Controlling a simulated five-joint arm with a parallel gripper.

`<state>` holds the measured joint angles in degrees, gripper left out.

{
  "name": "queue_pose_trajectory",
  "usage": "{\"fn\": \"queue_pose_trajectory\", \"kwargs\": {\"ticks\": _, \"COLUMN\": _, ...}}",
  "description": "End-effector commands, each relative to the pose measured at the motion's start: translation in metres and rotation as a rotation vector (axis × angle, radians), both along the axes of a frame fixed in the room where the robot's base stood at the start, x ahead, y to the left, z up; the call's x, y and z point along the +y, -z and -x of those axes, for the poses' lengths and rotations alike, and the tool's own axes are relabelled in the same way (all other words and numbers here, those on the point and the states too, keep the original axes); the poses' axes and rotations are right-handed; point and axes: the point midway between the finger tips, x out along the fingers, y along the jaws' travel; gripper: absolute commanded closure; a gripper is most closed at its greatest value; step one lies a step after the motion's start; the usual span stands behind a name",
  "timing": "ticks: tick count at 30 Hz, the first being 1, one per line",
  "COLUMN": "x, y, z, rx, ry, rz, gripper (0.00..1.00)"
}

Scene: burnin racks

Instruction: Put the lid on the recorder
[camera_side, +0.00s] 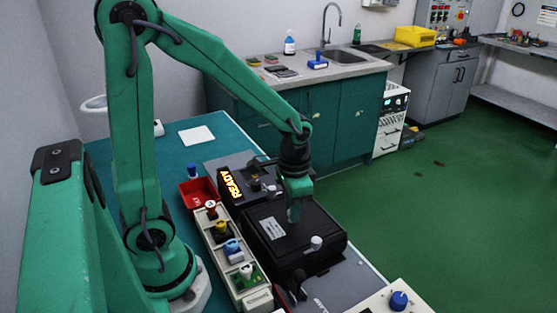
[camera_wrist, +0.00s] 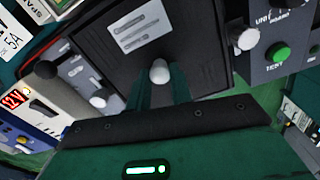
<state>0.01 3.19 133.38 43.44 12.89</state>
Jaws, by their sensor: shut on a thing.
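The lid is a black, roughly square plate (camera_side: 318,222) with a pale label; it also fills the middle of the wrist view (camera_wrist: 190,45). My gripper (camera_side: 293,213) comes down on it from above. In the wrist view, the green fingers (camera_wrist: 160,88) are shut on the lid's pale round knob (camera_wrist: 159,71). The recorder appears to be the black box (camera_side: 312,264) under the lid in the side view. The lid covers its top, and I cannot tell whether the lid rests on it or hangs just above.
A black unit with a lit READY display (camera_side: 230,184) stands behind. A beige rack (camera_side: 222,260) with several coloured knobs and a red tray (camera_side: 199,192) are at left. A panel with a green button (camera_wrist: 278,52) is right in the wrist view. Bare teal bench (camera_side: 178,153) lies farther back.

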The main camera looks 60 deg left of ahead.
Motion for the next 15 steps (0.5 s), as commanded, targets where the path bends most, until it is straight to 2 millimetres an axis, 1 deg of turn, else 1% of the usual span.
{"fn": "queue_pose_trajectory", "kwargs": {"ticks": 5, "x": 0.0000, "y": -0.0002, "z": -0.0001, "rx": -0.001, "ry": 0.000, "rz": 0.000, "gripper": 1.00}}
{"fn": "queue_pose_trajectory", "kwargs": {"ticks": 6, "x": 0.0000, "y": -0.0002, "z": -0.0001, "rx": -0.001, "ry": 0.000, "rz": 0.000, "gripper": 0.72}}
{"fn": "queue_pose_trajectory", "kwargs": {"ticks": 8, "x": 0.0000, "y": -0.0002, "z": -0.0001, "rx": -0.001, "ry": 0.000, "rz": 0.000, "gripper": 0.61}}
{"fn": "queue_pose_trajectory", "kwargs": {"ticks": 9, "x": 0.0000, "y": -0.0002, "z": -0.0001, "rx": -0.001, "ry": 0.000, "rz": 0.000, "gripper": 0.53}}
{"fn": "queue_pose_trajectory", "kwargs": {"ticks": 15, "x": 0.0000, "y": -0.0002, "z": -0.0001, "rx": 0.000, "ry": 0.000, "rz": 0.000, "gripper": 0.53}}
